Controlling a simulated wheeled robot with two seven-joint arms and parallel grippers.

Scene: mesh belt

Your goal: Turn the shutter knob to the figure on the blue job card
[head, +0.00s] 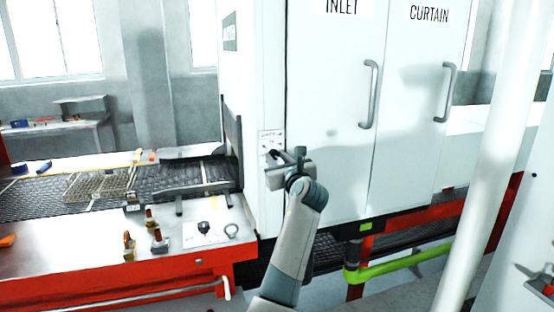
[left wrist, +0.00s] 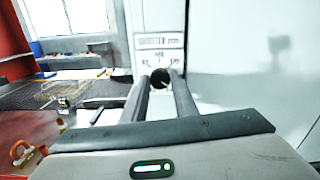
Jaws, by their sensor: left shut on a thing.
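The shutter knob (left wrist: 160,77) is dark and round, with a pale pointer line. My left gripper (left wrist: 161,80) is shut on the knob, one finger on each side. In the head view my left gripper (head: 276,158) is up against the plate (head: 271,138) and hides most of the knob. I cannot make out a blue job card in either view. My right gripper is not in view.
White cabinet doors (head: 330,120) with grey handles stand right of the plate. To the left, a mesh belt (head: 40,198) runs into the machine. A steel shelf (head: 90,265) with orange-handled tools lies in front. A green-yellow pipe (head: 400,262) runs low on the right.

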